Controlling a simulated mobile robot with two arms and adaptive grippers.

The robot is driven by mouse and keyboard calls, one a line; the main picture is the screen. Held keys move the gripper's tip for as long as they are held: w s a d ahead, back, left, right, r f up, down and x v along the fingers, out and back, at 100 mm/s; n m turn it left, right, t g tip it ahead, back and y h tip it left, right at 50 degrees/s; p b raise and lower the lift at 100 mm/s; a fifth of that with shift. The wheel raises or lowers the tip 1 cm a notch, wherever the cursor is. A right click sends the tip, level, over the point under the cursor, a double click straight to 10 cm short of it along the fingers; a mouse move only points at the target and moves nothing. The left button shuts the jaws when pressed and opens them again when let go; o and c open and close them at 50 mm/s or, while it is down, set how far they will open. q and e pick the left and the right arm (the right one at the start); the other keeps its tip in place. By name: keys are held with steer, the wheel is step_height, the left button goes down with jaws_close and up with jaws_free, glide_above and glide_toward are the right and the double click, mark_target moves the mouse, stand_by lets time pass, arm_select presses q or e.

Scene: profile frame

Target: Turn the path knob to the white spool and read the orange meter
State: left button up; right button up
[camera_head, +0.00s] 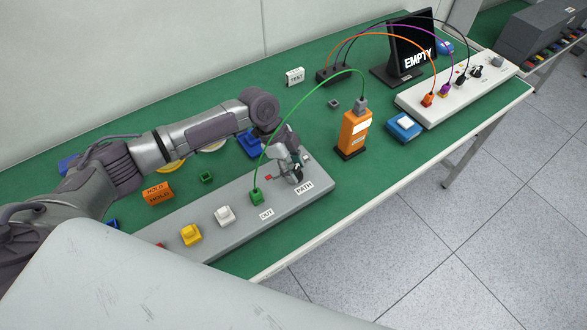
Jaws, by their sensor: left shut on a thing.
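The orange meter (352,136) stands upright on the green bench, its pale display (362,127) too small to read. A green cable runs from its top to a green plug (256,197) by the OUT label. My left gripper (293,174) is at the path knob's place, above the PATH label (304,188) on the grey panel (205,243). It is shut on the knob, which it mostly hides, so the knob's pointing cannot be told. A red mark (268,177) shows left of the gripper. A whitish round thing (214,146), possibly the white spool, is partly hidden behind my arm.
White (225,215) and yellow (191,234) blocks sit on the panel. An orange HOLD block (157,193) stands behind it. A blue box (403,128) is right of the meter. A white panel with plugs (413,99) and an EMPTY screen (414,45) stand at the far end.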

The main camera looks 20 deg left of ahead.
arm_select(q)
steer(key=shift+m, duration=0.3)
steer(key=o, duration=1.1)
steer(key=shift+o, duration=0.2)
steer(key=v, duration=1.2)
steer(key=shift+w, duration=0.15)
steer(key=shift+d, duration=0.1)
